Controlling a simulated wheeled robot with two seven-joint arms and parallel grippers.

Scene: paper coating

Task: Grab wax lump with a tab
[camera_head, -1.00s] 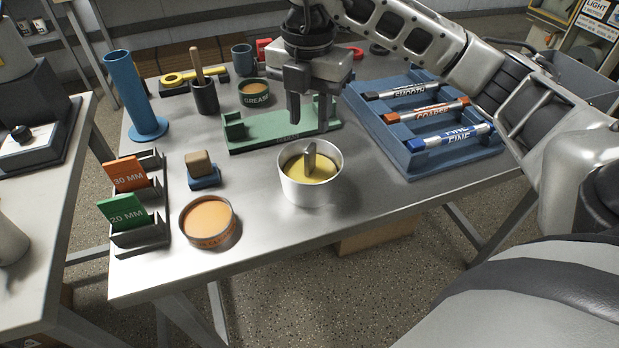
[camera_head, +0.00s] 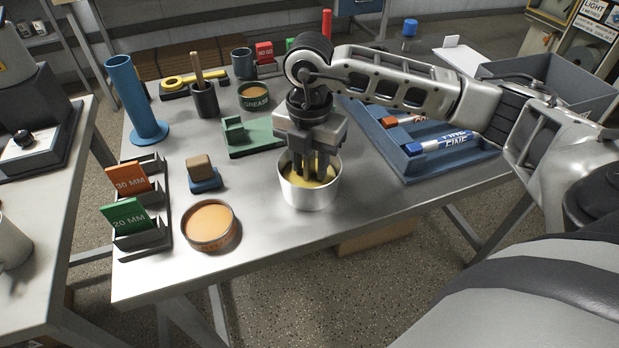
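A round metal pot (camera_head: 309,196) stands near the front edge of the table, with a yellow wax lump (camera_head: 299,174) inside it. The lump's upright tab, plain to see before, is now largely hidden behind my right gripper (camera_head: 311,176). That gripper points straight down with its fingertips inside the pot's mouth, at the wax surface. Its fingers look spread, one on each side of the tab; contact with the tab cannot be made out. My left gripper is not in view.
A tin of orange material (camera_head: 209,224), a small block on a blue base (camera_head: 202,183) and a gauge rack (camera_head: 141,240) stand left of the pot. A green fixture (camera_head: 250,138) is behind it. A blue marker tray (camera_head: 420,165) is at right.

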